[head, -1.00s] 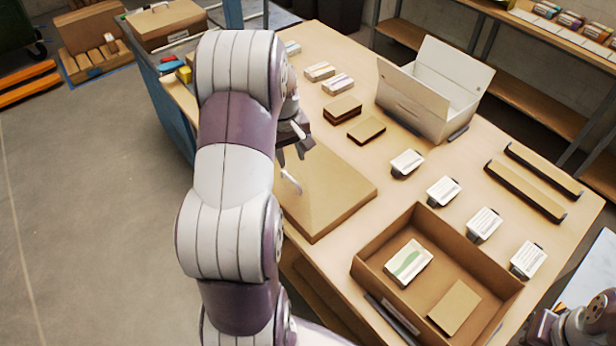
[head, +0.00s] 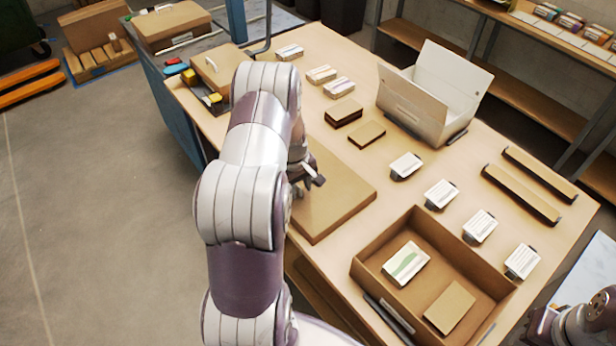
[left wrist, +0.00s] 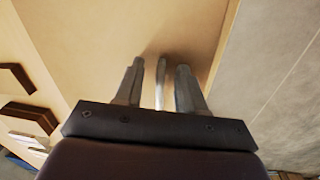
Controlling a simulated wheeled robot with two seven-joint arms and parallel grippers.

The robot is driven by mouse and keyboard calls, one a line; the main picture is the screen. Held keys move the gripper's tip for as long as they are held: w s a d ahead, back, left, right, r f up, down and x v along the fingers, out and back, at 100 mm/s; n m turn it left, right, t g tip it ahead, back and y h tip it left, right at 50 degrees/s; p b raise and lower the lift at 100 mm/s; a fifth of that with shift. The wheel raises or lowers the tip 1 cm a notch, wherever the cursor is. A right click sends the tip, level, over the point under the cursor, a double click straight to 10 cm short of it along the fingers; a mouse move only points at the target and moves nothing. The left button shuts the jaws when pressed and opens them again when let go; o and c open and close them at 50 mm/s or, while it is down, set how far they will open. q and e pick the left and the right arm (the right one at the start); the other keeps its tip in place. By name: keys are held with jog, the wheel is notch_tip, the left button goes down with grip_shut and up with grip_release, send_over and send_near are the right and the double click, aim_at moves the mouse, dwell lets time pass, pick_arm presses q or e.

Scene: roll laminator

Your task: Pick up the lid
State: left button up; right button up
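The lid (head: 340,198) is a flat tan board lying on the table, left of the open cardboard tray. Its pale upright handle (left wrist: 161,82) shows in the left wrist view. My left gripper (left wrist: 160,88) is low over the lid, with one finger on each side of the handle. Small gaps show between the handle and both fingers, so the gripper is open around it.
The open cardboard tray (head: 372,238) holds a green-and-white card pack and a brown block. A white open box (head: 415,105) stands behind. Several small white-labelled packs lie to the right. A tan box with a handle (head: 222,68) stands at the far left.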

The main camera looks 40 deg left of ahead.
pick_arm(q)
jog(key=shift+r, duration=0.1)
grip_shut()
